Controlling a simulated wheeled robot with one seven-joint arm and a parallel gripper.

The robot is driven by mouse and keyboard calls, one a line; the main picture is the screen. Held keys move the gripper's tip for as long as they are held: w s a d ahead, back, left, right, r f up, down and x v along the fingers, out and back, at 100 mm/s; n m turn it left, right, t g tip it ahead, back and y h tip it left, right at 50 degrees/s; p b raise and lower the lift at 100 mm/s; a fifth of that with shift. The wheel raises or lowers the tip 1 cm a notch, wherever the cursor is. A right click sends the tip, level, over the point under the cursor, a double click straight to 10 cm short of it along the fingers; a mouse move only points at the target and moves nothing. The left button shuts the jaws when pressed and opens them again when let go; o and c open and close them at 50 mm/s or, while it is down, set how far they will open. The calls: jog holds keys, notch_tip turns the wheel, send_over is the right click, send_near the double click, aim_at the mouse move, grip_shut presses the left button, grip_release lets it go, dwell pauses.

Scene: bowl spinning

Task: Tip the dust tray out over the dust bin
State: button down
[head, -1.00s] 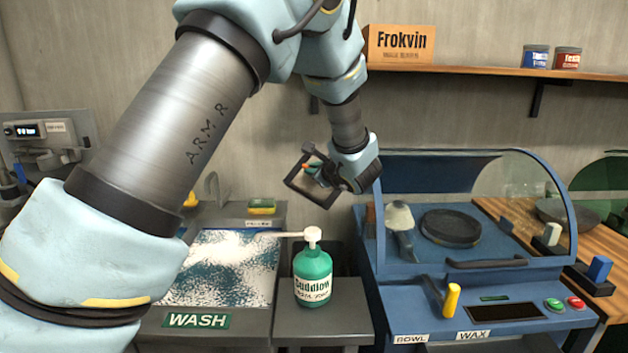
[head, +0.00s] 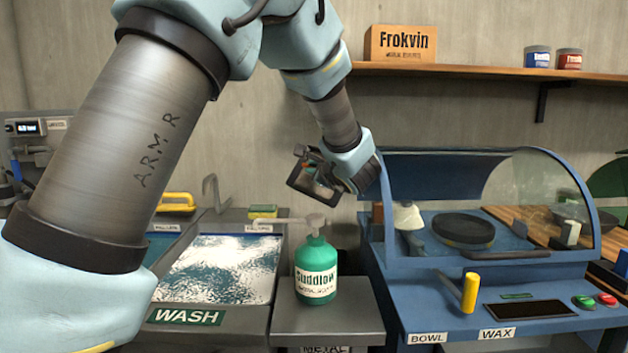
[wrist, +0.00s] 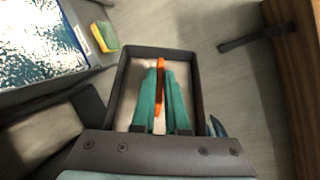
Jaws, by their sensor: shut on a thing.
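My gripper (head: 312,176) is shut on an upright orange grip (wrist: 160,78) of the dark, rectangular dust tray, with a teal finger on each side in the wrist view. The tray (head: 300,188) is in the air above and behind the green bottle, left of the blue cabinet. In the wrist view its dark rim (wrist: 160,51) surrounds a pale beige floor or layer of dust; I cannot tell which. It looks tilted in the head view. I cannot pick out the dust bin with certainty; the area below the tray is partly hidden by the bottle.
A green pump bottle (head: 316,270) stands on a grey stand (head: 330,325). The wash basin (head: 222,268) with foamy water is at left, with a yellow-green sponge (head: 263,211) behind. The blue cabinet (head: 410,265) with a clear hood is close at right.

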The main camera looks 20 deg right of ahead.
jog(key=shift+a+f+n+b, duration=0.25)
jog(key=shift+f+b, duration=0.2)
jog(key=shift+b, duration=1.35)
jog(key=shift+s+r+n+t+b, duration=0.15)
jog(key=shift+n+t+b, duration=0.2)
jog(key=shift+b, duration=0.5)
jog(key=shift+a, duration=0.1)
jog(key=shift+f+b, duration=0.3)
jog(key=shift+b, duration=1.5)
jog(key=shift+r, duration=0.35)
jog(key=shift+d+r+p, duration=0.2)
jog(key=shift+r+p, duration=0.1)
jog(key=shift+p, duration=0.85)
jog(key=shift+r+m+p, duration=0.15)
jog(key=shift+m+p, duration=0.25)
jog(key=shift+p, duration=0.55)
jog(key=d+r+m+g+p, duration=0.1)
jog(key=p, duration=0.8)
jog(key=m+g+y+p, duration=0.1)
jog(key=m+p, duration=0.1)
jog(key=p, duration=0.7)
jog(key=shift+w+d+r, duration=0.35)
jog(key=shift+d+r, duration=0.05)
